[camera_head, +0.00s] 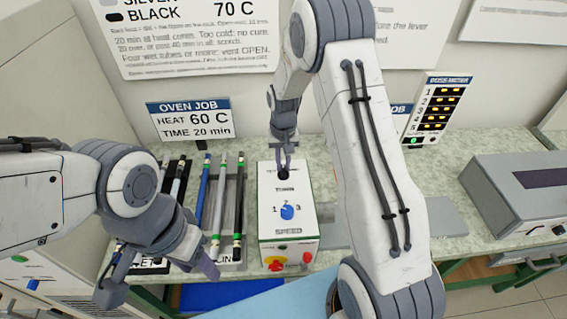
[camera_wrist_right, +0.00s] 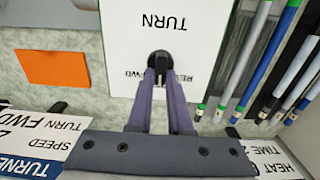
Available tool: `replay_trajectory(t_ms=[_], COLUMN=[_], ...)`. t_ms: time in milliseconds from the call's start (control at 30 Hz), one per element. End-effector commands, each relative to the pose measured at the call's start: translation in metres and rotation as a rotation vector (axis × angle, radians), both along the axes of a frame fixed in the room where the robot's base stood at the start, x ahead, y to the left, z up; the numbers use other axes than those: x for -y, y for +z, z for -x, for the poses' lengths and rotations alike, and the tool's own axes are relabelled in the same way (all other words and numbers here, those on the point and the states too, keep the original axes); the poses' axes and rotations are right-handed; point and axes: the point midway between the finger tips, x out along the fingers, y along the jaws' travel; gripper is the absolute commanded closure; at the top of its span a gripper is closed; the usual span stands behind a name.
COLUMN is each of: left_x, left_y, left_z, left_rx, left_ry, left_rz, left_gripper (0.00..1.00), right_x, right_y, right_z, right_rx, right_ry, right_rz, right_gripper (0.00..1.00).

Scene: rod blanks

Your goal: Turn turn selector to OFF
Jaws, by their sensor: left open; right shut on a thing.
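Part of the lettering around the knob shows in the right wrist view, including FWD; the fingers cover the rest. I cannot tell which mark the knob points at. My left gripper (camera_head: 163,276) is open and empty at the lower left, in front of the bench.
A grey machine (camera_head: 520,195) stands far right. An orange card (camera_wrist_right: 53,69) lies on the bench.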

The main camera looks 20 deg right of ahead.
Motion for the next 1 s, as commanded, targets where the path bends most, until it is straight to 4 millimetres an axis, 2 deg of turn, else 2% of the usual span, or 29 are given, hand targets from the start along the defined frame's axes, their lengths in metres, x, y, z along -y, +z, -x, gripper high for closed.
replay_trajectory(t_ms=[267,300,367,767,867,1000], left_x=[0.0,0.0,0.0,0.0,0.0,0.0], left_y=[0.0,0.0,0.0,-0.003,-0.008,-0.017], left_z=[0.0,0.0,0.0,0.0,0.0,0.0], left_rx=[0.0,0.0,0.0,0.0,0.0,0.0], left_ry=[0.0,0.0,0.0,0.0,0.001,0.002], left_rz=[0.0,0.0,0.0,0.0,0.0,0.0], left_gripper=[0.5,0.5,0.5,0.5,0.5,0.5], right_x=[0.0,0.0,0.0,0.0,0.0,0.0], right_y=[0.001,0.001,0.001,0.005,0.018,0.045], right_z=[0.0,0.0,0.0,-0.001,-0.002,-0.002], right_rx=[-0.001,-0.001,0.0,0.003,0.006,0.008], right_ry=[0.0,0.0,0.001,0.001,0.001,0.001], right_rz=[0.0,0.0,0.0,0.0,0.001,0.0], right_gripper=[1.0,0.75,0.53,0.53,0.53,0.53])
